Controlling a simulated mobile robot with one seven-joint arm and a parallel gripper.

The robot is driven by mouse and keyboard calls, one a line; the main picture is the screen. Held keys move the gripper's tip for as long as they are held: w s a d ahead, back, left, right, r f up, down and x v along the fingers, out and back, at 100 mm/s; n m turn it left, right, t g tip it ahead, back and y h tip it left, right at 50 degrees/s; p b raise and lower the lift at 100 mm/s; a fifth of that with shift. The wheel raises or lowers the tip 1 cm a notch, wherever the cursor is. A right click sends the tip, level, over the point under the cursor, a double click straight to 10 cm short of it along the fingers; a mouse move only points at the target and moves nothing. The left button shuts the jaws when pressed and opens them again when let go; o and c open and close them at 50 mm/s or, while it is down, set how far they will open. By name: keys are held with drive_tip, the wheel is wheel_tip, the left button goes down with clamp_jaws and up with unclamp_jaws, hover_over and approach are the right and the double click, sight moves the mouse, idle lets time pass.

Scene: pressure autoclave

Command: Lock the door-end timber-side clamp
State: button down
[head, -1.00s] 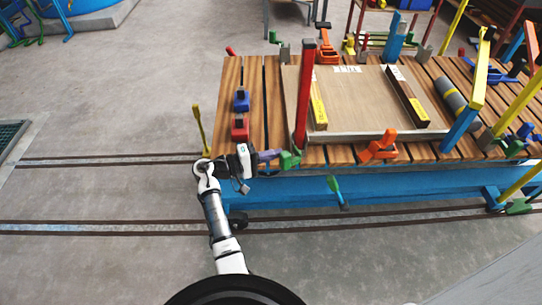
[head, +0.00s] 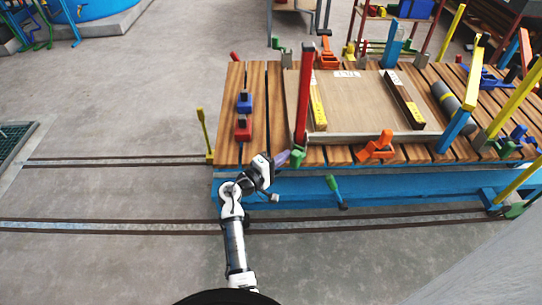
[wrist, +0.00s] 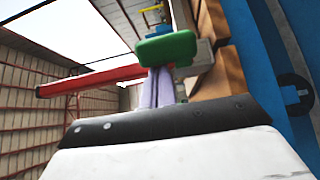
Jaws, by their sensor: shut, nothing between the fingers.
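A green clamp (head: 297,158) sits on the near edge of the timber deck (head: 256,110). A tall red bar with a dark tip (head: 303,95) stands upright at it. My gripper (head: 283,158) is shut and empty, just left of the green clamp. In the wrist view the two pale purple fingers of my gripper (wrist: 158,88) lie together, their ends against or just behind a green block (wrist: 167,48); I cannot tell if they touch. The red bar (wrist: 95,80) runs out to the left there. An orange clamp (head: 377,147) stands further right on the same edge.
A green-handled lever (head: 335,190) hangs on the blue frame (head: 400,185). The floor at left is open.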

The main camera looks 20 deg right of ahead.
sight(295, 161)
drive_tip(key=shift+s+d+f+n+t+y+b, duration=0.15)
drive_tip(key=shift+s+d+n+t+b, duration=0.1)
drive_tip(key=shift+s+d+t, duration=0.25)
drive_tip(key=shift+s+d+r+n+t+y+b, duration=0.1)
drive_tip(key=shift+s+d+n+t+b, duration=0.2)
drive_tip(key=shift+d, duration=0.4)
drive_tip(key=shift+s+d+f+n+t+y+b, duration=0.15)
drive_tip(key=shift+s+d+n+t+b, duration=0.1)
drive_tip(key=shift+s+d+t, duration=0.25)
drive_tip(key=shift+d+r, duration=0.2)
drive_tip(key=shift+d, duration=0.2)
